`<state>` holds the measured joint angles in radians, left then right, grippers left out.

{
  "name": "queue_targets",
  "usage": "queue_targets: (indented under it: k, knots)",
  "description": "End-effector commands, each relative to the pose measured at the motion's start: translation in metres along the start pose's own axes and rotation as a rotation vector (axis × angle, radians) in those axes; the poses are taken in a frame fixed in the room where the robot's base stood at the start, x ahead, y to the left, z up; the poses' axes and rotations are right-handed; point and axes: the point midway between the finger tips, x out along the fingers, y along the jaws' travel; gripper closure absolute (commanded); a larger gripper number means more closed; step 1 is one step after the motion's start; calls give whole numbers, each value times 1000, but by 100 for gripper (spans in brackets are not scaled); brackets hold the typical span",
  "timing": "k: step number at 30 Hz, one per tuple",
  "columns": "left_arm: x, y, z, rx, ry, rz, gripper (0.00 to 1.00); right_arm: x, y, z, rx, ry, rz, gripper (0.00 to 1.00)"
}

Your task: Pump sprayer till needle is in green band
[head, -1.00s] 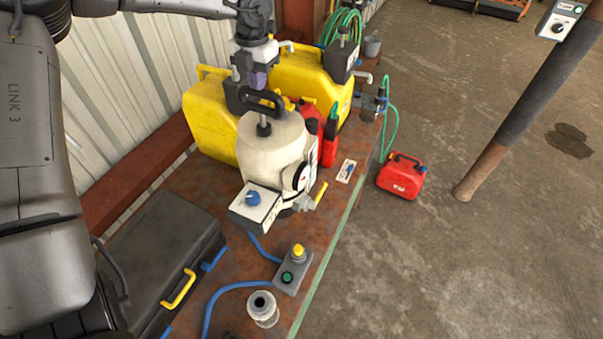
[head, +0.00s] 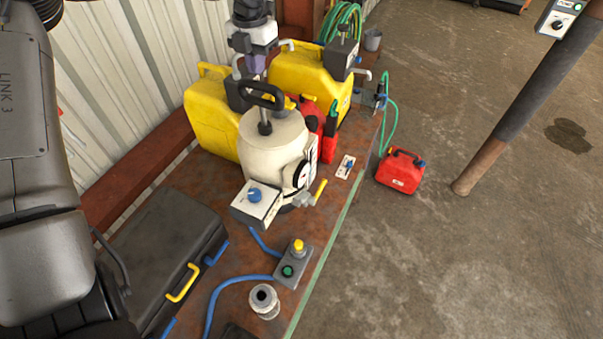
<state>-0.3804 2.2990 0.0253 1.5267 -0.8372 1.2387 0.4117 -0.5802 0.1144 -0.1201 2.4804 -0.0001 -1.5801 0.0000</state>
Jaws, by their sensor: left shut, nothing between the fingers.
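The sprayer (head: 270,147) is a cream rounded tank standing upright on the rusty bench. Its black loop pump handle (head: 262,91) stands above the top on a short rod. A dark-rimmed round gauge (head: 301,174) on its right side is turned edge-on, so I cannot read the needle or see a green band. My left gripper (head: 256,65) points down at the top, with its fingers shut and empty. In the picture it is just above and behind the handle, apparently apart from it. My right gripper is not in view.
Yellow jerrycans (head: 211,115) and a red can (head: 327,145) stand close behind the sprayer. A box with a blue knob (head: 252,207) is in front. A button box (head: 292,266), a metal cup (head: 264,302) and a dark case (head: 165,255) occupy the near bench. Hoses lie between.

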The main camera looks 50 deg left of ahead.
Motion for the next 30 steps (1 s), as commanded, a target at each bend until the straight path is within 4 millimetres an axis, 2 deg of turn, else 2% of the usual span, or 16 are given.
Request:
queue_targets:
  k: [11, 30]
  knots:
    - [3, 0, 0, 0, 0, 0, 100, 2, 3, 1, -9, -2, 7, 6]
    - [33, 0, 0, 0, 0, 0, 100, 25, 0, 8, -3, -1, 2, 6]
